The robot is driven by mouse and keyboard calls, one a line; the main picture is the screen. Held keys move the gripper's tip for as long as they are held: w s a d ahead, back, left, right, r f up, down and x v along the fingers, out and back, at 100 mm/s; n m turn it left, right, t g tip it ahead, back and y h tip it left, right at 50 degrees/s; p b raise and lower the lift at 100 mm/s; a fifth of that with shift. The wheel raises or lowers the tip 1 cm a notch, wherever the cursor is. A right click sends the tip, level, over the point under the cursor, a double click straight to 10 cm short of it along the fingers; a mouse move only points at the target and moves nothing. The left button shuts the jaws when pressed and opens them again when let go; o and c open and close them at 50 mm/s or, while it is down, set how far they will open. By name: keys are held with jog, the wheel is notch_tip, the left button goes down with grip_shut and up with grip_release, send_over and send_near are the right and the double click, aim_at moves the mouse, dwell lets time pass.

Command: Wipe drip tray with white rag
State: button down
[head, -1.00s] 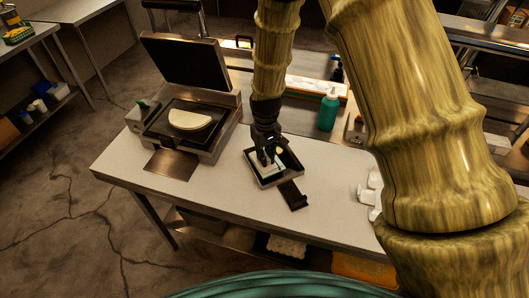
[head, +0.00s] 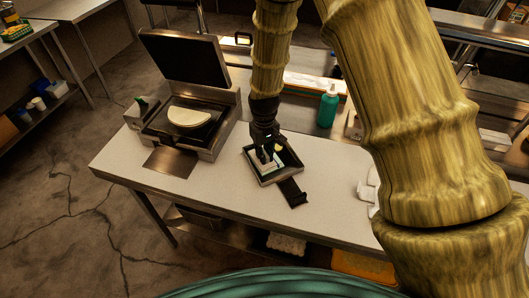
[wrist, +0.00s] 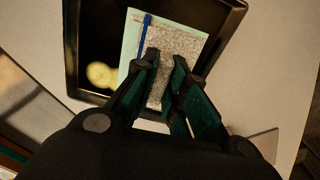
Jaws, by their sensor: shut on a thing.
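The drip tray (head: 296,176) is a dark, shallow rectangular tray with a handle (head: 292,193) at its front. It lies on the counter right of the griddle, and its dark floor shows in the wrist view (wrist: 93,30). A rag (wrist: 188,42), speckled whitish with a pale green edge and a blue stripe, lies inside the tray. It looks white in the head view (head: 267,168). My gripper (wrist: 166,62) points down into the tray with its fingers closed on the rag. The fingers hide part of it. A yellowish spot (wrist: 101,75) shows on the tray floor beside the rag.
The open griddle (head: 203,135) with a pale folded tortilla (head: 189,117) stands on the left of the counter (head: 225,190). A green bottle (head: 327,109) stands behind the tray. White items (head: 368,186) are to the right, partly behind my arm. The counter's front strip is clear.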

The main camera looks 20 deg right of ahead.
aim_at(276, 154)
jog(key=shift+f, duration=0.15)
jog(key=shift+w+d, duration=0.15)
jog(key=shift+d, duration=1)
jog(key=shift+w+d, duration=0.15)
jog(key=shift+d, duration=0.95)
jog(key=shift+a, duration=0.1)
jog(key=shift+s+a+p, duration=0.2)
jog(key=shift+a, duration=0.95)
jog(key=shift+s+a+p, duration=0.2)
jog(key=shift+a, duration=0.9)
jog(key=shift+d, duration=0.1)
jog(key=shift+w+d, duration=0.2)
jog(key=shift+d, duration=0.9)
jog(key=shift+w+d, duration=0.15)
jog(key=shift+d, duration=0.95)
